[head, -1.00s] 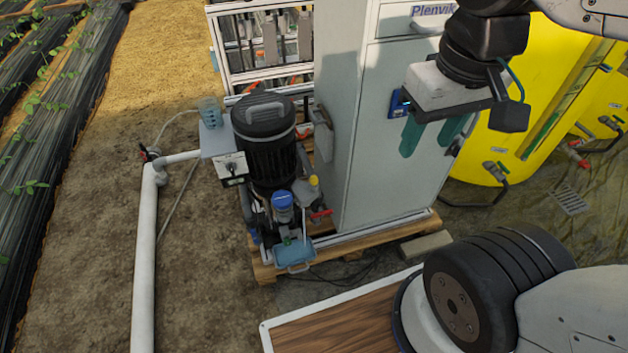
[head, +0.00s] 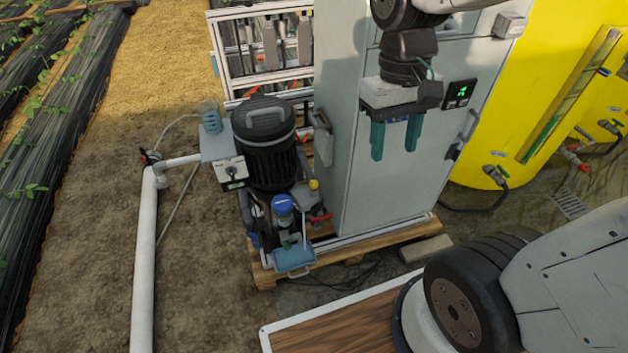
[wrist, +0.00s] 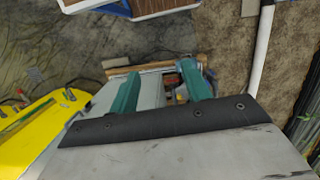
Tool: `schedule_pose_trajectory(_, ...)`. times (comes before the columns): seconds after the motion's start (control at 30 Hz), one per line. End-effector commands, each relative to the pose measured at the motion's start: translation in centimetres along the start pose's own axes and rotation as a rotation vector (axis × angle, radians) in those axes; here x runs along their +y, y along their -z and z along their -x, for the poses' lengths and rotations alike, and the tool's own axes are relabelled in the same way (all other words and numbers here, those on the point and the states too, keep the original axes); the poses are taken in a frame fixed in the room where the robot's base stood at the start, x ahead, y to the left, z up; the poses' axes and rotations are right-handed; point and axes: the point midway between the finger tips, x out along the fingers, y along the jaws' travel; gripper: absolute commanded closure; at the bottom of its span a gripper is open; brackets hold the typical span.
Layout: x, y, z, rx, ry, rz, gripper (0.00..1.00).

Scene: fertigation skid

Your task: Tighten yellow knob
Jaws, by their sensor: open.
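A small yellow knob (head: 313,185) sits on the pump assembly, just right of a blue cap (head: 283,203) and below the black motor (head: 264,150). My gripper (head: 396,138) is open and empty, its two green fingers pointing down in front of the grey cabinet. It is above and to the right of the knob in the head view, apart from it. In the wrist view my gripper's fingers (wrist: 160,92) reach out over the cabinet top, with part of the skid between them. I cannot make out the yellow knob there for certain.
The grey cabinet (head: 350,190) stands close to the pump on a wooden pallet (head: 262,275). A red handle (head: 320,218) is just below the knob. A yellow tank (head: 480,150) stands at right, and a white pipe (head: 145,260) runs at left. Bare soil lies left of the skid.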

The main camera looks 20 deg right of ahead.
Motion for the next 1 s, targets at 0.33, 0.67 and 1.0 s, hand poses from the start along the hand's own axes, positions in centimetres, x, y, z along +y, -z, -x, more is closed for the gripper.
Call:
schedule_pose_trajectory(0.33,-0.5,11.2,-6.9,-0.119,-0.002,0.014,0.52)
schedule_pose_trajectory(0.67,-1.3,21.8,-18.2,-0.137,-0.005,0.027,0.52)
schedule_pose_trajectory(1.0,-1.9,31.6,-30.4,-0.017,-0.004,0.034,0.52)
